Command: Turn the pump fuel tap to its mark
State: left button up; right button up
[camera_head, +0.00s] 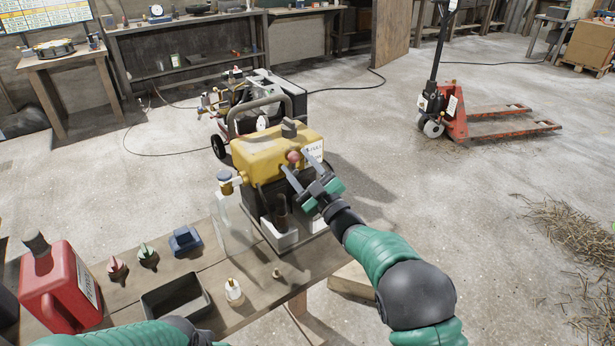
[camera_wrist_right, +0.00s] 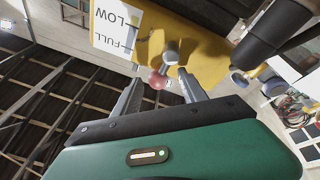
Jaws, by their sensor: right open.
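The pump (camera_head: 268,150) stands at the far end of the bench, with a yellow tank on top of a dark engine. Its fuel tap shows a red knob (camera_head: 294,156) on the tank's near side, and the knob also shows in the right wrist view (camera_wrist_right: 157,79). A white label with FULL and LOW (camera_wrist_right: 116,27) is beside it. My right gripper (camera_head: 296,164) is open, its two fingers on either side of the red knob. I cannot tell whether they touch it. Only part of my left arm shows at the bottom; its gripper is out of view.
The bench (camera_head: 207,262) carries a red fuel can (camera_head: 62,285), a dark tray (camera_head: 177,300), a blue part (camera_head: 185,240) and small caps. A clear-looking container (camera_head: 233,222) stands left of the pump. A pallet jack (camera_head: 470,115) is on the floor behind.

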jog(key=p+v, duration=0.2)
jog(key=v, duration=1.4)
jog(key=shift+s+d+f+p, duration=0.15)
jog(key=shift+d+f+p, duration=0.1)
jog(key=shift+p, duration=0.15)
jog(key=s+d+f+m+g+h, duration=0.2)
jog(key=d+f+m+g+h, duration=0.2)
jog(key=d+f+m+h, duration=0.5)
jog(key=s+d+f+m+g+h, duration=0.25)
jog(key=s+g, duration=0.25)
jog(key=s, duration=0.7)
jog(key=s+d+f+m+g+h, duration=0.1)
jog(key=s+d+f+m+g, duration=0.3)
jog(key=s, duration=0.7)
notch_tip(320, 180, up, 28)
jog(key=s+a+n+g+p, duration=0.1)
jog(key=s+a+p, duration=0.1)
jog(key=p, duration=2.4)
jog(key=shift+s+r+g+p, duration=0.15)
jog(key=shift+s+g+p, duration=0.1)
jog(key=shift+g+p, duration=0.1)
